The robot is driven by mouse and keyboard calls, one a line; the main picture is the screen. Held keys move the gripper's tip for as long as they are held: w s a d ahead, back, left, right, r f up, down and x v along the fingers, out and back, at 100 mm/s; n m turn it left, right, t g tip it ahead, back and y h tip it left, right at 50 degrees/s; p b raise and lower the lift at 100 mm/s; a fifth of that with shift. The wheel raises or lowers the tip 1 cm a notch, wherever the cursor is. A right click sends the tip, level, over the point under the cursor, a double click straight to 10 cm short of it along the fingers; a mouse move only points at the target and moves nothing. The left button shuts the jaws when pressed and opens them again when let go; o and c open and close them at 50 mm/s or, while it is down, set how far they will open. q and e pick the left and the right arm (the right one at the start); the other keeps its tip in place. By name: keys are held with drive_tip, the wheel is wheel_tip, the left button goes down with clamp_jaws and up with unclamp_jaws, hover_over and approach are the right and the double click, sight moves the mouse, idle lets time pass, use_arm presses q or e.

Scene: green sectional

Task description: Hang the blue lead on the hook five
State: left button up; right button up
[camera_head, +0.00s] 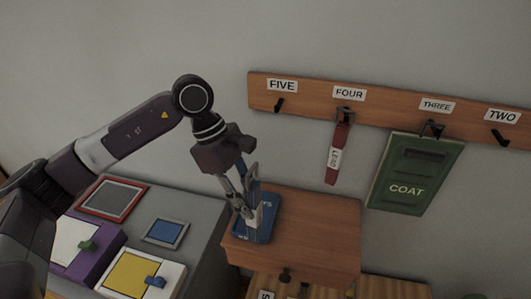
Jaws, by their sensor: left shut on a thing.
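Hook five (279,104) is a bare black hook under the FIVE label on the wooden wall rail. My left gripper (249,215) points down over a wooden cabinet, below and left of hook five. It is shut on a blue piece with a white patch, which I take for the blue lead (267,205). The fingers cover part of it, and I cannot tell whether it still touches the cabinet top. My right gripper is not in view.
A red lead (337,155) hangs on hook four, and a green COAT panel (412,178) hangs on hook three. Hook two (500,137) is bare. The wooden cabinet (320,235) stands beside a grey surface (195,215) with several coloured panels.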

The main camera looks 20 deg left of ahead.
use_arm(q)
drive_tip(key=w+n, duration=0.1)
drive_tip(key=n, duration=0.1)
drive_tip(key=w+r+n+t, duration=0.1)
drive_tip(key=n, duration=0.1)
drive_tip(key=w+r+n+t, duration=0.1)
drive_tip(key=shift+w+d+r+n+p, duration=0.2)
drive_tip(key=shift+w+d+n+p, duration=0.1)
drive_tip(key=shift+w+d+n, duration=0.1)
drive_tip(key=w+r+n+t+y+p, duration=0.1)
drive_tip(key=w+n+t+y, duration=0.1)
drive_tip(key=w+n, duration=0.6)
drive_tip(key=shift+w+d+r+t+p, duration=0.3)
drive_tip(key=shift+w+d+t+p, duration=0.1)
drive_tip(key=shift+w, duration=3.1)
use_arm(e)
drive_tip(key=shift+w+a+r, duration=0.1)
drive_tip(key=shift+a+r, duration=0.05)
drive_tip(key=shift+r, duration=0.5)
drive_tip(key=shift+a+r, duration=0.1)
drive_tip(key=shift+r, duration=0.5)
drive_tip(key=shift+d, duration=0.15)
use_arm(q)
drive_tip(key=o, duration=1)
